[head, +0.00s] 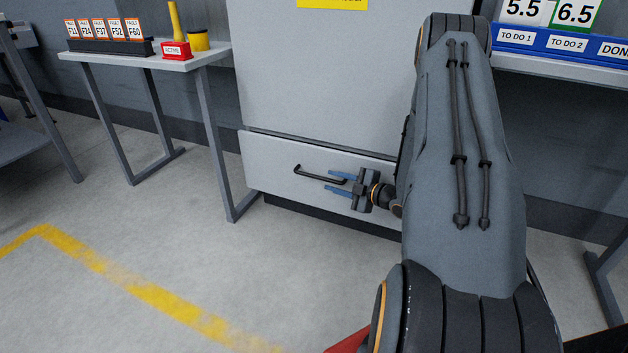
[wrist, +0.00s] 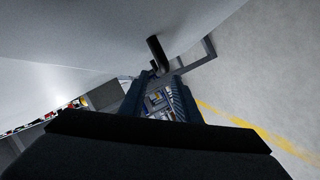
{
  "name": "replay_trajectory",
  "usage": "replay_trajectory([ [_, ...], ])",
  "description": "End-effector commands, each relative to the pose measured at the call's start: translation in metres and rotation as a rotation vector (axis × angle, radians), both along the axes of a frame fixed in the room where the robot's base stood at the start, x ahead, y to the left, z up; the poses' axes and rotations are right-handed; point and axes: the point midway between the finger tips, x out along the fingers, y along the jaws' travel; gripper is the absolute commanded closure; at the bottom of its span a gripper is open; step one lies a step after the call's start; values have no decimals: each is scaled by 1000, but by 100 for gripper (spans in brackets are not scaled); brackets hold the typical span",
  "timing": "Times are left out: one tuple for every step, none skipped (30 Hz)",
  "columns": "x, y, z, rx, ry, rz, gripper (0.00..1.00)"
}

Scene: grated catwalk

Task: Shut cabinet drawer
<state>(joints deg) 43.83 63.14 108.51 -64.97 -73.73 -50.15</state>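The grey cabinet (head: 325,65) stands against the back wall. Its wide low drawer (head: 270,175) has a dark line along its top edge; I cannot tell for sure how far its front stands out. A black bar handle (head: 308,174) is on the drawer front, and it also shows in the wrist view (wrist: 157,53). My gripper (head: 329,180) is in front of the drawer, at the right part of the handle. Its two blue fingers are apart, also in the wrist view (wrist: 160,80). I cannot tell whether they touch the handle.
A small table (head: 205,58) with number cards, a red block and yellow items stands left of the cabinet. A shelf with blue label strip (head: 570,42) is at the right. The floor (head: 190,240) in front of the drawer is clear, with a yellow line (head: 140,285).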

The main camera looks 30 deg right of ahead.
Motion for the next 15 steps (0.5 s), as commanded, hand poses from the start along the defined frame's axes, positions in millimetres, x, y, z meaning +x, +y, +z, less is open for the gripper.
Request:
replay_trajectory([
  [3, 3, -2, 0, -6, 5, 70],
  [6, 5, -3, 0, -6, 8, 70],
  [10, 7, -4, -1, -7, 10, 70],
  [14, 10, -5, 0, -7, 11, 70],
  [18, 12, -6, -1, -6, 12, 70],
  [24, 14, -7, -1, -5, 12, 70],
  [29, 16, -9, -1, -6, 13, 70],
  [33, 18, -10, -1, -6, 13, 70],
  [39, 20, -11, -1, -6, 12, 70],
  [44, 21, -12, -1, -6, 12, 70],
  [48, 23, -13, -1, -6, 12, 70],
  [53, 25, -14, -1, -6, 12, 70],
  [56, 25, -15, -1, -6, 11, 70],
  [59, 26, -16, 0, -5, 10, 70],
  [62, 27, -16, -1, -4, 9, 70],
])
